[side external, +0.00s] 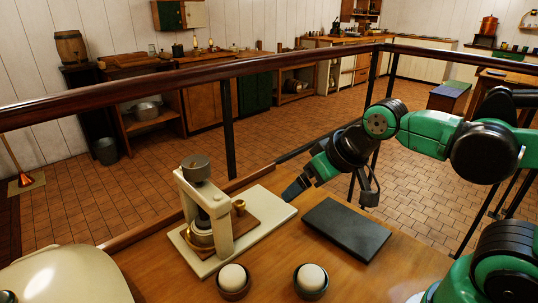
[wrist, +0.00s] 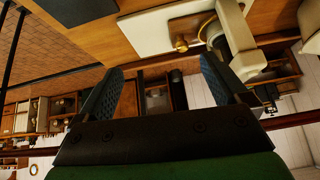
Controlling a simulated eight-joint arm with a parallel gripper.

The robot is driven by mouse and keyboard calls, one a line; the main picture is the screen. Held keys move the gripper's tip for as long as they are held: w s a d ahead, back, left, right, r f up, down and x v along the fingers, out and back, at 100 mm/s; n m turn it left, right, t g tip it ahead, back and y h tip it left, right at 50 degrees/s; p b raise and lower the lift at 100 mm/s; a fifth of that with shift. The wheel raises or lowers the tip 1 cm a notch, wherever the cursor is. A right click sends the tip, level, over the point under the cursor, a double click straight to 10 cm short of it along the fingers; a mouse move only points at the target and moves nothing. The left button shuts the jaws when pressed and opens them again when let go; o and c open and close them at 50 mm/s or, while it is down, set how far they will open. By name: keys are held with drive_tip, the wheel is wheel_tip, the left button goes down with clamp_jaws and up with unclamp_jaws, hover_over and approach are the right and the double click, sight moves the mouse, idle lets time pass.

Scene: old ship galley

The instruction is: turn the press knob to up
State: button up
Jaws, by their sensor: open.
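The press (side external: 217,232) stands upright on a cream base plate on the wooden table, left of my gripper in the side view. It has a cream frame, a grey round knob (side external: 196,166) on top and a small brass knob (side external: 239,206) at its right side. I cannot tell which way either knob is set. My gripper (side external: 331,192) is open and empty, apart from the press, to its right. In the wrist view the gripper (wrist: 162,72) shows both fingers spread, with part of the press (wrist: 236,40) and the brass knob (wrist: 181,44) beyond them.
A dark flat slab (side external: 346,228) lies on the table to the right of the press. Two dark cups with pale round contents, the left cup (side external: 233,293) and right cup (side external: 311,293), stand at the front. A wooden rail (side external: 130,98) runs behind the table. A cream rounded object (side external: 65,275) fills the lower left.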

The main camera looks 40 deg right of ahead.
drive_tip(key=w+a+r+m+g, duration=0.3)
drive_tip(key=w+a+r+m, duration=0.2)
drive_tip(key=w+r+m, duration=0.4)
drive_tip(key=m+g, duration=0.3)
drive_tip(key=m, duration=0.7)
hover_over(195, 161)
drive_tip(key=d, duration=0.1)
drive_tip(key=shift+s+f, duration=0.15)
drive_tip(key=shift+a+f+m+g, duration=0.4)
drive_tip(key=shift+a+m+g, duration=0.1)
drive_tip(key=shift+m, duration=0.5)
drive_tip(key=shift+f, duration=2.7)
drive_tip(key=c, duration=1.3)
